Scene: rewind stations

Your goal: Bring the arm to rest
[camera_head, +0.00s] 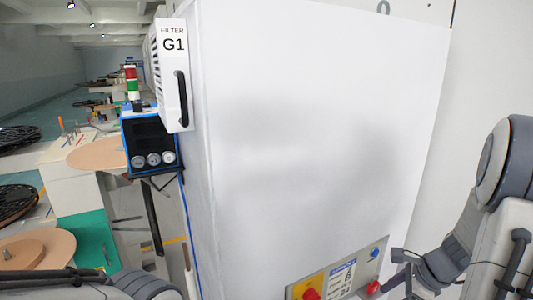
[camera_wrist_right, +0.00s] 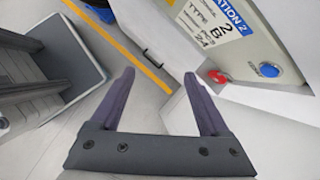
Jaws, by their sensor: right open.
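My right arm (camera_head: 465,235) reaches in from the right in the head view, bent downward. My right gripper (camera_head: 398,286) is at the lower right, beside the control panel (camera_head: 339,286) on the white cabinet.
The large white cabinet (camera_head: 310,130) fills the middle. A blue button (camera_head: 374,253) and a red knob on yellow (camera_head: 311,294) are on its panel. A filter box G1 (camera_head: 172,85) and a gauge box (camera_head: 150,145) are at its left. Reel stations line the far left.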

